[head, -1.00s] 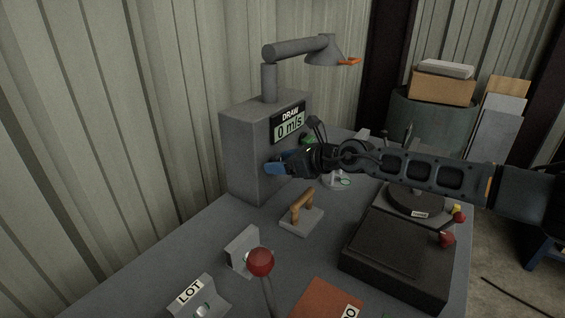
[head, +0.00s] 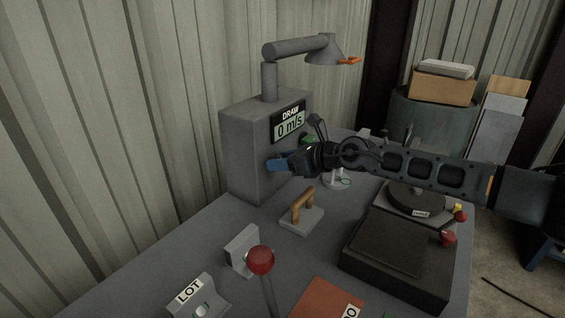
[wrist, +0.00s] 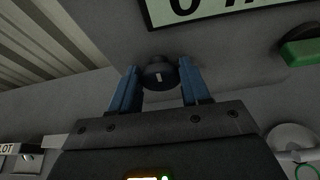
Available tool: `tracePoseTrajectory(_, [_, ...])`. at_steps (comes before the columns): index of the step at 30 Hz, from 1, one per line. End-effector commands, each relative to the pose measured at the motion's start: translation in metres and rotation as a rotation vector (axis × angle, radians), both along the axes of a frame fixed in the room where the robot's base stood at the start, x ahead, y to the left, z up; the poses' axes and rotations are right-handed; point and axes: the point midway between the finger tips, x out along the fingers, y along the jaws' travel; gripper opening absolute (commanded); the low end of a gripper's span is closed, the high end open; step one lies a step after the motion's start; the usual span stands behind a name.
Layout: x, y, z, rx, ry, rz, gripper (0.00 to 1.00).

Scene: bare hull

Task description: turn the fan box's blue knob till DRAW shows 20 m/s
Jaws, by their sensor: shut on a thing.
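The grey fan box (head: 245,150) stands at the back left of the bench. Its DRAW display (head: 289,125) reads 0 m/s; the display's lower edge also shows at the top of the wrist view (wrist: 215,8). In the wrist view a round knob (wrist: 160,76) with a short white mark sits between my blue fingers; it looks nearly black there, not clearly blue. My gripper (head: 279,164) is at the box's front face, below the display, shut on the knob. It also shows in the wrist view (wrist: 158,88). In the head view my fingers hide the knob.
A green button (wrist: 300,50) is right of the knob.

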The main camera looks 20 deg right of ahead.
Motion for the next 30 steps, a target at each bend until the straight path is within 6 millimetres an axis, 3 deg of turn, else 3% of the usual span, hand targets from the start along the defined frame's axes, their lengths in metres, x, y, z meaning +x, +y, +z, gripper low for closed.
tracePoseTrajectory(30, [0.0052,-0.007,-0.0066,0.704,0.509,-0.001,0.16])
